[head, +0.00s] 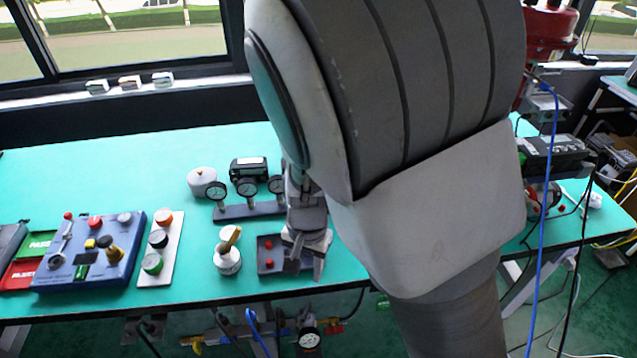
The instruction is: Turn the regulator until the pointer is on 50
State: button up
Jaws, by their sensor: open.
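My gripper (306,258) points down over the front part of the green table. It is open, and I see nothing held between its fingers. A small dark tray (268,242) with red buttons or parts lies just left of it and is partly covered by it. A round white-faced gauge (309,339) sits below the table's front edge, under my gripper and apart from it. Brass and blue fittings (220,340) are beside the gauge. I cannot tell which part is the regulator knob. The gauge's pointer and numbers are too small to read.
The green table (110,165) holds a blue control panel (90,255), a white button strip (160,250), a white pot (227,258) and a rack of small gauges (247,200). My arm hides the table's right middle. A blue cable (546,190) hangs at the right.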

aim_at(307, 309)
jog(key=f+b, duration=0.2)
jog(key=f, duration=0.4)
jog(key=f+b, duration=0.2)
jog(key=f, duration=0.4)
jog(key=f+b, duration=0.2)
jog(key=f, duration=0.5)
jog(key=shift+a, duration=0.25)
jog(key=shift+r, duration=0.1)
grip_shut()
